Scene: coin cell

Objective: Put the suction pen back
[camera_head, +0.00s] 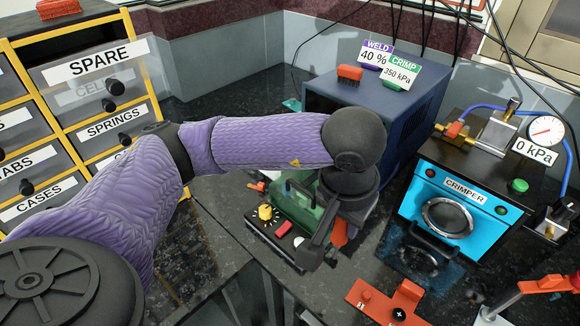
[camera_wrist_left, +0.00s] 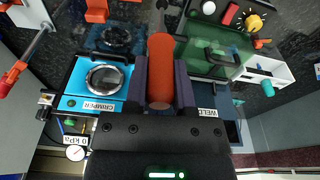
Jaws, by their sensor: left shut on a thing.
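My left gripper (camera_head: 325,242) reaches in over the bench and is shut on an orange-red cylinder, which looks like the suction pen (camera_wrist_left: 160,65). In the left wrist view the cylinder lies between the two dark fingers. In the head view only a small orange part of it (camera_head: 339,233) shows; the wrist and fingers hide the rest. I cannot tell whether its far end touches anything. My right gripper is not in view.
The blue crimper (camera_head: 455,200) with its gauge stands at the right. The dark blue welder box (camera_head: 345,100) is behind my wrist. Labelled drawers (camera_head: 85,75) are at the left. Orange-red holders (camera_head: 385,303) and a red-handled tool (camera_head: 545,284) occupy the front right.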

